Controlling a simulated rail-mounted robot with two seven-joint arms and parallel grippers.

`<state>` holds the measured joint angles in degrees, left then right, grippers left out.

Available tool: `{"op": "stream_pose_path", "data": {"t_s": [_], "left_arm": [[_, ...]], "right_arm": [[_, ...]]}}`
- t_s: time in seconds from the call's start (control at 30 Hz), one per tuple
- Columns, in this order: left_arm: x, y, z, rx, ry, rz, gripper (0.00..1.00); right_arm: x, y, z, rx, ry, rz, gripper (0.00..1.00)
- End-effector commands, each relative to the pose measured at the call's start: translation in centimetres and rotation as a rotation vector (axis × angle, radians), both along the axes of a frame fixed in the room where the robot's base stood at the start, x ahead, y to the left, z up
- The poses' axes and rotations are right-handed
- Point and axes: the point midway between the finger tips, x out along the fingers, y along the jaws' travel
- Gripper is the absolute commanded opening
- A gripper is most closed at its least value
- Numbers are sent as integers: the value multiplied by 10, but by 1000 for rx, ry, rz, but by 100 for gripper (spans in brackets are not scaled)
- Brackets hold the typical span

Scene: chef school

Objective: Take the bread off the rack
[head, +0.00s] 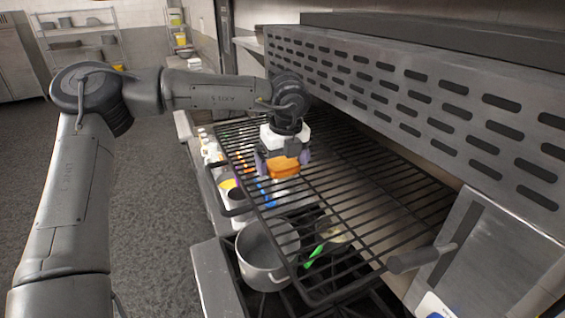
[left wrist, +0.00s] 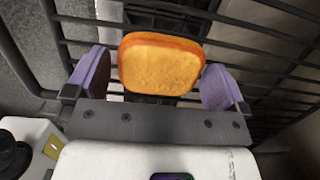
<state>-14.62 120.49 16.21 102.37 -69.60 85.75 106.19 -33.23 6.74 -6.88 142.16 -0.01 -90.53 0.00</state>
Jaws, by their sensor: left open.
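The bread (head: 283,168), an orange-brown slice, shows at the left part of the black wire rack (head: 385,200) in the head view. My left gripper (head: 283,162) is over it with its purple fingers on either side. In the left wrist view the bread (left wrist: 160,64) is between the two purple fingertips of the left gripper (left wrist: 158,80). The jaws are open, with a small gap on each side of the slice. Rack bars (left wrist: 250,25) show behind the bread. Whether the slice touches the bars is hard to tell. My right gripper is not in view.
A perforated metal panel (head: 420,95) runs along the rack's far side. A grey pot (head: 266,250) and a pan with a green-handled utensil (head: 315,256) stand below the rack. Bottles (head: 210,148) line the left counter. The floor (head: 150,210) at left is clear.

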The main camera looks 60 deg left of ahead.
Motion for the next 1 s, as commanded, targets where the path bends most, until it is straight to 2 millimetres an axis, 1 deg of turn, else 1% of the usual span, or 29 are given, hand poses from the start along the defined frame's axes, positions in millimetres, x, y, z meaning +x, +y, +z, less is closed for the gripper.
{"op": "stream_pose_path", "data": {"t_s": [0.27, 0.6, 0.67, 1.0], "left_arm": [[0, 0, -2, 0, 0, 1, 99], [0, 0, -2, 0, -1, 1, 66], [0, 0, -2, 0, -1, 1, 62], [0, 0, 2, 1, -2, 1, 61]], "right_arm": [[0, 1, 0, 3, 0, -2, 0], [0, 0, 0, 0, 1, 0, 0], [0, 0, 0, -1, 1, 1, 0], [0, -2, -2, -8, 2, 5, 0]]}}
